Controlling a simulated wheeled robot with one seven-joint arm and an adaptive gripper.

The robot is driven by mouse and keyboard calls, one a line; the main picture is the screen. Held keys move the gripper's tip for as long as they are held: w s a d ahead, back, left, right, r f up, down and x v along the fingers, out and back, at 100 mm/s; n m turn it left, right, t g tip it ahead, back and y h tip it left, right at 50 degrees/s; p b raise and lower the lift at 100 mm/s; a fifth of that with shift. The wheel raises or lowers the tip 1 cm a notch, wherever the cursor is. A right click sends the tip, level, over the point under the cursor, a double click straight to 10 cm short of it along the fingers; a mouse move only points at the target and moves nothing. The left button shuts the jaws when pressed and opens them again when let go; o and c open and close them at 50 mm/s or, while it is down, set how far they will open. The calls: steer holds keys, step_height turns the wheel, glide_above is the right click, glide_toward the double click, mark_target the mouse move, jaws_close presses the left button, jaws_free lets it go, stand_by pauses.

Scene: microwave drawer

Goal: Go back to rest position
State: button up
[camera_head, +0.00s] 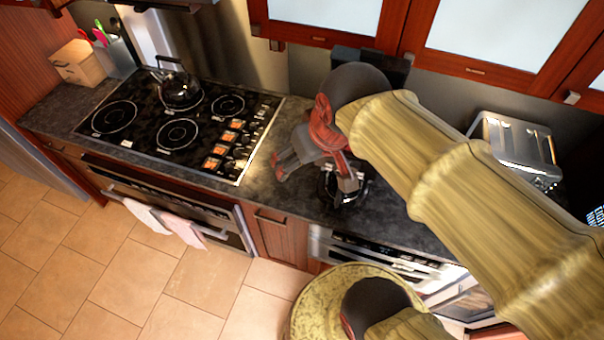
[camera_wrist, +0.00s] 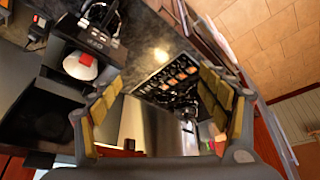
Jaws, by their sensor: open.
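My gripper (camera_head: 312,172) hangs over the dark counter (camera_head: 285,215), to the right of the stove, at the end of my tan-sleeved arm. In the wrist view my gripper (camera_wrist: 160,82) has its two padded fingers spread wide, with nothing held between them. The stovetop (camera_wrist: 172,82) shows through the gap between the fingers. A dark glassy object (camera_head: 358,190) shows just beside the gripper in the head view, partly hidden by it; I cannot tell whether they touch.
The stove (camera_head: 150,125) carries a kettle (camera_head: 180,92) at its back. A toaster (camera_head: 515,145) stands on the right of the counter, behind my arm. Wooden cabinets (camera_head: 500,40) hang above. Two towels (camera_head: 183,229) hang on the oven handle. Tiled floor (camera_head: 130,280) is open in front.

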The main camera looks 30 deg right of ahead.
steer(key=shift+n, duration=0.4)
steer(key=s+a, duration=0.1)
steer(key=s+a+f, duration=0.1)
steer(key=s+a, duration=0.1)
steer(key=shift+s+a, duration=0.1)
steer(key=shift+a, duration=0.05)
step_height(320, 180, down, 20)
steer(key=b, duration=2)
steer(key=shift+c, duration=0.6)
